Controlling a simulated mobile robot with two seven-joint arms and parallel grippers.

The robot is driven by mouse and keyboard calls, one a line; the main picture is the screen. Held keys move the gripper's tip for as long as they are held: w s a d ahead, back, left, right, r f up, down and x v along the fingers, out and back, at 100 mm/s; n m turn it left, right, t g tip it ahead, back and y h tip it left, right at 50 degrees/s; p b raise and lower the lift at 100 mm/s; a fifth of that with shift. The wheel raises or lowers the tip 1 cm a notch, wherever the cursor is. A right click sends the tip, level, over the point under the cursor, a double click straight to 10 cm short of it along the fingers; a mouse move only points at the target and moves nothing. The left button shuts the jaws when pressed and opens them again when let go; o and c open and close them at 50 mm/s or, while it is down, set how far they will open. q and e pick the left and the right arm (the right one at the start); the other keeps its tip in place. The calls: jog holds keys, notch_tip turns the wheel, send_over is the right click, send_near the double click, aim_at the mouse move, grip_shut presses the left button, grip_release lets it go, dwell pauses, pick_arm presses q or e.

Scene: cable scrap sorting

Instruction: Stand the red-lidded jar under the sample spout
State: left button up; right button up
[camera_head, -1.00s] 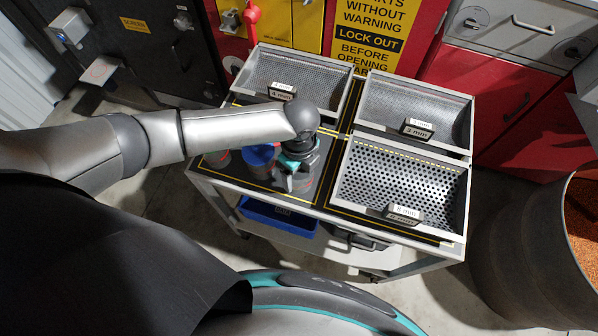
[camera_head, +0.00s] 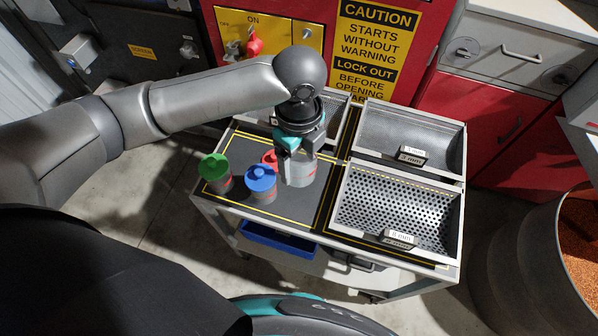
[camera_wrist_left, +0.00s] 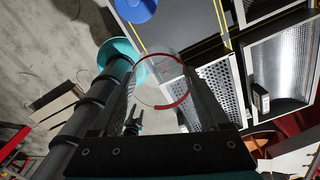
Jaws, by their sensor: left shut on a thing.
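My left gripper (camera_head: 298,148) is shut on a clear jar (camera_head: 297,170) with a red line around its body, which looks upright over the cart's dark mat. In the left wrist view the jar (camera_wrist_left: 163,82) shows as a clear round outline with a red arc between the fingers (camera_wrist_left: 160,100). My right gripper is out of view.
A blue-lidded jar (camera_head: 261,180) and a green-lidded jar (camera_head: 215,172) stand left of the held jar. Perforated trays (camera_head: 395,212) fill the right of the cart. A blue bin (camera_head: 278,240) is below. A large drum (camera_head: 520,270) stands at right.

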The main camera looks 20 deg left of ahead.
pick_arm(q)
jog(key=shift+r, duration=1.25)
jog(key=n, duration=0.1)
jog(key=n+b, duration=0.1)
jog(key=a+n+b, duration=0.1)
jog(key=n, duration=0.1)
jog(key=shift+w, duration=0.25)
jog(key=n+b, duration=0.1)
jog(key=n, duration=0.1)
jog(key=a+n+b, duration=0.1)
jog(key=n, duration=0.1)
jog(key=n+b, duration=0.1)
jog(key=n, duration=0.1)
jog(key=shift+w+a+r, duration=0.1)
jog(key=shift+a+r, duration=0.05)
jog(key=shift+a, duration=0.15)
jog(key=shift+s+a+r+n+b, duration=0.2)
jog(key=shift+a+n+b, duration=0.55)
jog(key=shift+n, duration=1.4)
jog(key=shift+s+a+r+n+b, duration=0.1)
jog(key=shift+a+r+n+b, duration=0.15)
jog(key=shift+n+b, duration=1.4)
jog(key=shift+s+a+r+n+b, duration=0.15)
jog(key=shift+a+n+b, duration=0.35)
jog(key=shift+n, duration=2.1)
jog(key=shift+f, duration=0.15)
